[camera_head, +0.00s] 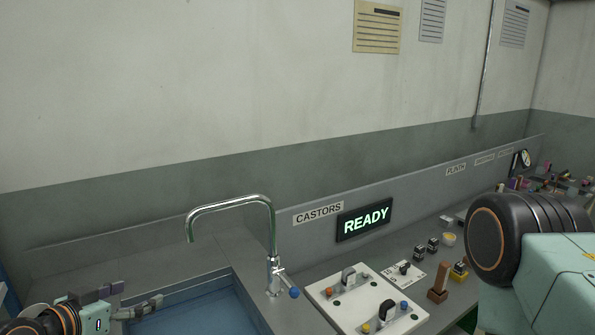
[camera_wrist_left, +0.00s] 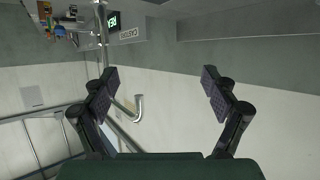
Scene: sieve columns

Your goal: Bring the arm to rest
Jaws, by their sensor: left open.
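My left gripper (camera_head: 142,292) is at the lower left of the head view, beside the blue sink basin (camera_head: 195,308). It is open, with its two dark fingers apart. In the left wrist view the fingers (camera_wrist_left: 158,82) stand wide apart with nothing between them. Behind them are the wall and the tap, seen upside down. My right arm (camera_head: 545,265) fills the lower right of the head view, showing a black joint and a pale green link. Its gripper is outside the picture.
A curved metal tap (camera_head: 272,235) rises at the sink's right edge. To its right are a white panel with handles (camera_head: 368,300), a lit READY sign (camera_head: 365,220) and a wooden block (camera_head: 439,281). Small parts crowd the bench's far right. The air above the sink is clear.

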